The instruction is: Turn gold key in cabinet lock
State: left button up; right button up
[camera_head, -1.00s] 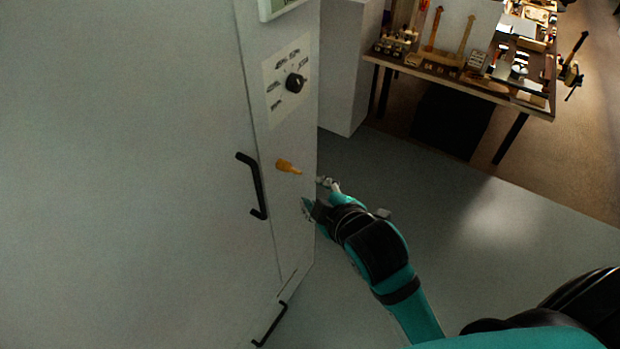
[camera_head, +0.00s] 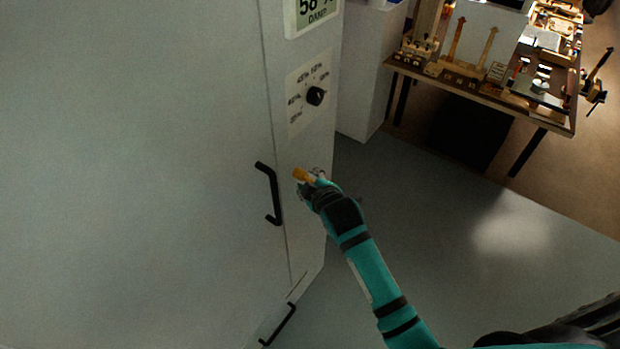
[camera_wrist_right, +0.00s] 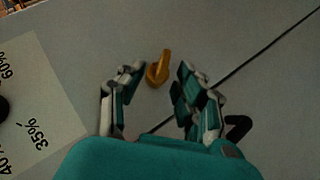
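The gold key (camera_head: 302,174) sticks out of the cabinet's front panel, below the dial and right of the upper black handle. My right gripper (camera_head: 312,187) is at the key in the head view, its fingers close around or beside it. In the right wrist view the gold key (camera_wrist_right: 158,70) stands between the two spread fingers of my right gripper (camera_wrist_right: 158,85), with a gap on both sides. The right gripper is open. The cabinet (camera_head: 140,180) door is closed against the panel. My left gripper is not in view.
A black dial (camera_head: 316,96) and a display (camera_head: 311,14) sit above the key. Black handles (camera_head: 270,193) are on the door and lower front (camera_head: 279,325). A workbench (camera_head: 480,92) with violin parts stands at the back right. Grey floor between is clear.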

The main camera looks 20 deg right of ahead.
jog(key=shift+w, duration=0.25)
jog(key=shift+s, duration=0.1)
grip_shut()
jog(key=shift+f, duration=0.1)
